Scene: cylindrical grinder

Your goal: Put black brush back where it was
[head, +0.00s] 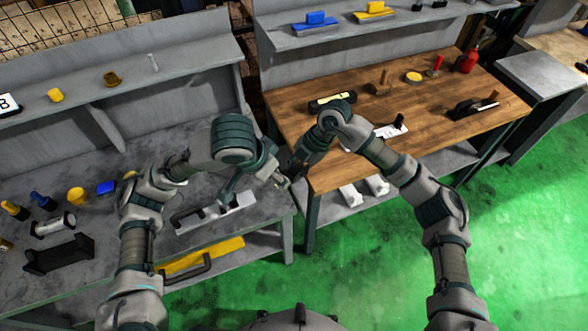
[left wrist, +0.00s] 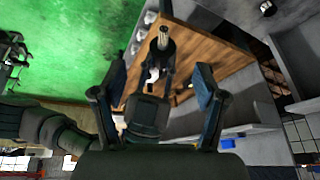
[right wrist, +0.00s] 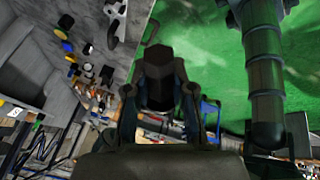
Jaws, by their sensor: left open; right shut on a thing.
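My right gripper (right wrist: 160,85) is shut on a dark block between its fingers in the right wrist view. The block looks like the black brush (right wrist: 160,72), though its outline is partly hidden by the fingers. In the head view my right gripper (head: 293,170) hangs by the gap between the two benches, close to my left gripper. The brush is too small to make out there. My left gripper (left wrist: 158,68) is open, its two fingers spread wide in the left wrist view. Part of my right arm shows between and beyond them.
The grey bench (head: 272,222) lies left, with bottles, a black holder (head: 58,254) and a flat metal tool near its front. The wooden bench (head: 330,178) lies right, with a black plane (head: 470,108) and a red bottle (head: 467,61). Blue (head: 315,22) and yellow brushes sit on its shelf.

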